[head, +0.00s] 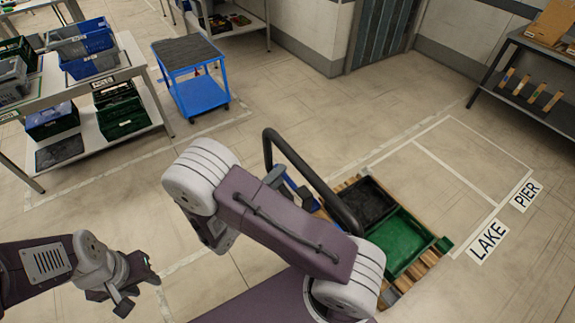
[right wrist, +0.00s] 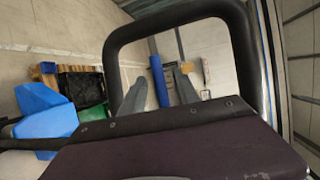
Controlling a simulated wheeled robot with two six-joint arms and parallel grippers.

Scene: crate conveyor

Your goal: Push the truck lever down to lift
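The truck shows only in part in the head view: blue parts (head: 300,188) stand beside the pallet, partly hidden by my right arm. In the right wrist view blue panels (right wrist: 45,110) and a dark bar are at the left. I cannot clearly make out the lever. My right gripper (right wrist: 160,90) has two grey fingers apart, with a blue post (right wrist: 157,72) showing between them; no contact is visible.
A thick black looped bar (head: 305,172) rises beside my right arm and frames the right wrist view. The wooden pallet (head: 428,262) bears a black crate (head: 368,204) and a green crate (head: 405,246). A blue cart (head: 196,92) stands behind. The marked floor at right is clear.

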